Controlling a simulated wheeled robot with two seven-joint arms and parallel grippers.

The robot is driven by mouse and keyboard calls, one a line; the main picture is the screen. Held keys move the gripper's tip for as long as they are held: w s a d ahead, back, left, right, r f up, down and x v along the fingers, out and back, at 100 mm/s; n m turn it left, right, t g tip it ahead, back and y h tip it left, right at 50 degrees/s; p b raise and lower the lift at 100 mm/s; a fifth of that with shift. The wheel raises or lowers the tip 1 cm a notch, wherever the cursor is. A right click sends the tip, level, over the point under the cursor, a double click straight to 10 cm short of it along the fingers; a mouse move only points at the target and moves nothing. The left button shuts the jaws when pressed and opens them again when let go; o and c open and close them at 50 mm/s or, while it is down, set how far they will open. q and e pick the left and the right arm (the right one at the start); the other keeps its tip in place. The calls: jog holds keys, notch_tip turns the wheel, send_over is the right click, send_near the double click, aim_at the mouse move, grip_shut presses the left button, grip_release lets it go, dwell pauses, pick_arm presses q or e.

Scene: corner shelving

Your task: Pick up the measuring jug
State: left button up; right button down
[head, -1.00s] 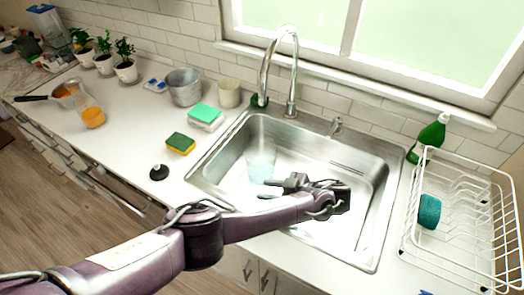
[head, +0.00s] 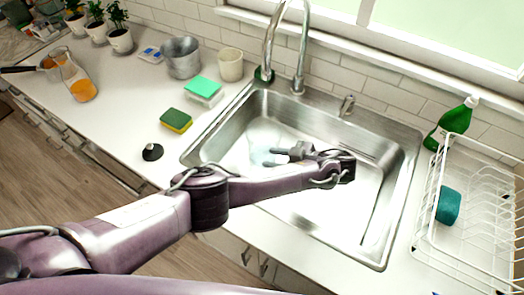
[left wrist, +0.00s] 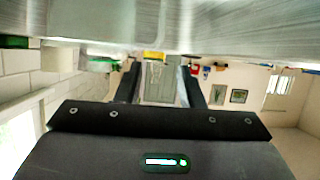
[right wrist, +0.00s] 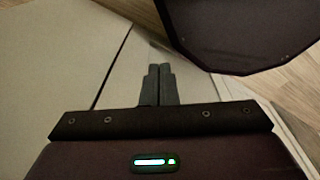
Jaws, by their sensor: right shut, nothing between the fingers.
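The measuring jug (head: 262,134) appears as a clear, bluish vessel in the left part of the sink, partly hidden behind my left gripper in the head view. My left gripper (head: 272,157) is low over the sink, its fingers apart and pointing left, close to the jug. In the left wrist view the left gripper (left wrist: 160,82) is open; a see-through shape with pale markings shows between its fingers, and I cannot tell whether they touch it. My right gripper (right wrist: 160,70) is shut and empty in the right wrist view, in front of pale cabinet panels.
The steel sink (head: 352,225) has a tall faucet (head: 300,55) behind it. A dish rack (head: 470,245) and green bottle (head: 452,122) stand right. Left are sponges (head: 176,120), a black stopper (head: 152,152), a metal pot (head: 183,60) and a carafe of orange liquid (head: 82,88).

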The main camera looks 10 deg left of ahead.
pick_arm(q)
jog(key=shift+w+a+f+b, duration=0.2)
jog(key=shift+a+f+b, duration=0.25)
jog(key=shift+f+b, duration=0.7)
jog(key=shift+w+a+f+b, duration=0.2)
jog(key=shift+a+f+b, duration=0.3)
jog(key=shift+f+b, duration=0.65)
jog(key=shift+w+a+f+b, duration=0.2)
jog(key=shift+a+f+b, duration=0.45)
jog(key=shift+f, duration=0.8)
jog(key=x, duration=0.3)
jog(key=shift+w+a+f, duration=0.1)
jog(key=shift+w+a, duration=0.05)
jog(key=shift+a, duration=0.15)
jog(key=shift+a+f, duration=0.25)
jog(key=shift+a, duration=0.05)
grip_shut()
jog(key=shift+w+d+r, duration=0.1)
